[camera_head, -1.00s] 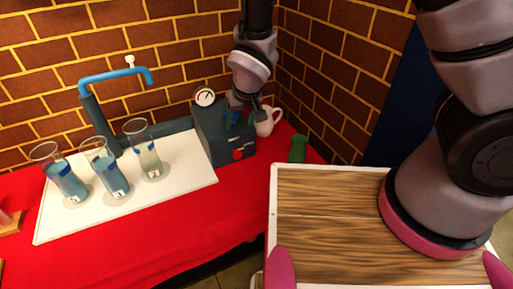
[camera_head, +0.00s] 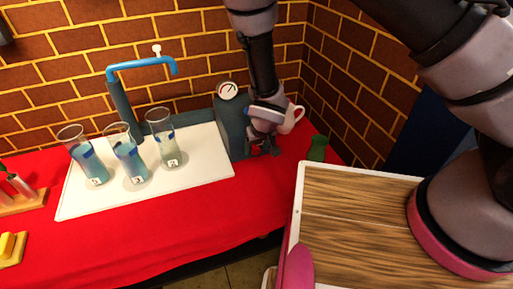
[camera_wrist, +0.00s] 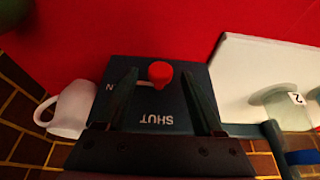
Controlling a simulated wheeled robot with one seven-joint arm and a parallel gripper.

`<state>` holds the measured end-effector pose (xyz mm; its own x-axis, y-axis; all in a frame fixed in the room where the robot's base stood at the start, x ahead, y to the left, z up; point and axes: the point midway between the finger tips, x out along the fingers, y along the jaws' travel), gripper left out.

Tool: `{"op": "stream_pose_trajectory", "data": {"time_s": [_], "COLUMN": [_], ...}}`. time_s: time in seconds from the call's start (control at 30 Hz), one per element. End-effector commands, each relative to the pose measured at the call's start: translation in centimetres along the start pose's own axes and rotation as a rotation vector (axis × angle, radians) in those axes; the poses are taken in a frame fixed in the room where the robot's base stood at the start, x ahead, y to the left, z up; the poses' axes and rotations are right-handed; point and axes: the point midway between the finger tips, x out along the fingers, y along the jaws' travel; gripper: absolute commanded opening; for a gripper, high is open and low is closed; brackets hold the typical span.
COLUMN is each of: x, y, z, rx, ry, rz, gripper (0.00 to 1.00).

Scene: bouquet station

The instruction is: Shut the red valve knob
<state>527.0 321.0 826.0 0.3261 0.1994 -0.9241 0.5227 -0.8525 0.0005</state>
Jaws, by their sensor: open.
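The red valve knob (camera_wrist: 160,72) shows in the wrist view on the face of a dark box (camera_wrist: 157,98). The word SHUT and a letter N are printed on this face, upside down in the picture. My gripper (camera_wrist: 160,76) is open, with one finger on each side of the knob in the picture. I cannot tell whether either finger touches it. In the head view my gripper (camera_head: 262,149) hangs in front of the dark box (camera_head: 232,127), which carries a round gauge (camera_head: 227,90). The knob is hidden there behind my gripper.
A white mug (camera_head: 291,117) stands close to the box's right. A green object (camera_head: 317,148) is nearer. Several vases (camera_head: 127,152) stand on a white board (camera_head: 205,178) to the left, under a blue spout (camera_head: 140,65). The red tabletop (camera_head: 215,215) in front is clear.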

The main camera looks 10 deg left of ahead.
Motion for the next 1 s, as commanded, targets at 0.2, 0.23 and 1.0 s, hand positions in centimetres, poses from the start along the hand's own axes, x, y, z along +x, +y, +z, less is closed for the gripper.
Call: {"op": "stream_pose_trajectory", "data": {"time_s": [0.2, 0.23, 1.0], "x": [0.74, 0.74, 0.68], "y": [0.01, 0.01, -0.38], "z": [0.0, -0.01, -0.01], "rx": [0.0, 0.0, -0.036], "ry": [0.0, 0.0, 0.002], "rz": [-0.001, -0.001, 0.075], "gripper": [0.69, 0.69, 0.0]}}
